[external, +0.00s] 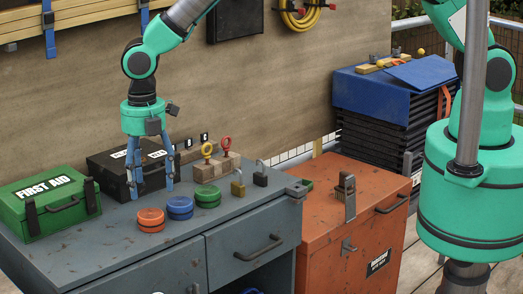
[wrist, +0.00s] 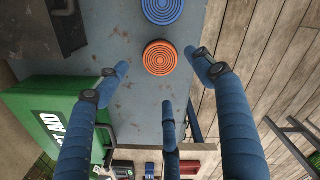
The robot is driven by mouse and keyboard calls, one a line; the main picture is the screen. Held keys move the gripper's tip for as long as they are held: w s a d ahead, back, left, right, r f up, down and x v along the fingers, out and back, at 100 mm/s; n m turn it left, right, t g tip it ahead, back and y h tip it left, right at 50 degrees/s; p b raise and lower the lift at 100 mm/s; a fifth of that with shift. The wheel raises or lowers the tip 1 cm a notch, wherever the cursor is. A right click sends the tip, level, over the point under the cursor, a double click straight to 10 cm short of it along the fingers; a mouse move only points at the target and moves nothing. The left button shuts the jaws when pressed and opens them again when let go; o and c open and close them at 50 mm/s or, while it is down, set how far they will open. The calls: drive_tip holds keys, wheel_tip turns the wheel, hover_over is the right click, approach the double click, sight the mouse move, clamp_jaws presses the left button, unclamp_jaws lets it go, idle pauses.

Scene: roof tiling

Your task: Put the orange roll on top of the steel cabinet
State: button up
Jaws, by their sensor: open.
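The orange roll (external: 150,220) lies flat near the front edge of the worn grey-blue steel cabinet (external: 120,245). In the wrist view the orange roll (wrist: 160,58) shows its ringed top. My gripper (external: 152,190) has blue fingers pointing down, above the cabinet top and just behind the orange roll in the external view. The fingers are spread and empty. In the wrist view my gripper (wrist: 161,74) has its fingertips around the near side of the roll, with no contact visible.
A blue roll (external: 180,207) and a green roll (external: 208,197) stand in line to the right. A green first aid box (external: 50,203) and black case (external: 105,170) are left and behind. Padlocks and a wooden block (external: 215,168) stand farther right. An orange chest (external: 340,220) adjoins.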

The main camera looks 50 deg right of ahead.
drive_tip(key=shift+r, duration=1.75)
drive_tip(key=shift+d, duration=0.1)
drive_tip(key=w+d+r+m+t+y, duration=0.1)
drive_tip(key=w+d+r+m, duration=0.25)
drive_tip(key=d+r, duration=0.85)
drive_tip(key=w+d+r+m+t, duration=0.15)
drive_tip(key=d+r+m, duration=0.35)
drive_tip(key=d+r, duration=0.65)
drive_tip(key=s+d+r+m, duration=0.3)
drive_tip(key=d+r, duration=0.2)
drive_tip(key=d, duration=0.4)
drive_tip(key=s+d+r+m, duration=0.2)
drive_tip(key=d+r+m, duration=0.2)
drive_tip(key=d, duration=0.4)
drive_tip(key=s+d+r+m+t+h, duration=0.1)
drive_tip(key=s+d+r+m+t, duration=0.2)
drive_tip(key=s+d+m, duration=0.8)
drive_tip(key=s+d, duration=1)
drive_tip(key=shift+s+r, duration=0.15)
drive_tip(key=shift+s, duration=0.25)
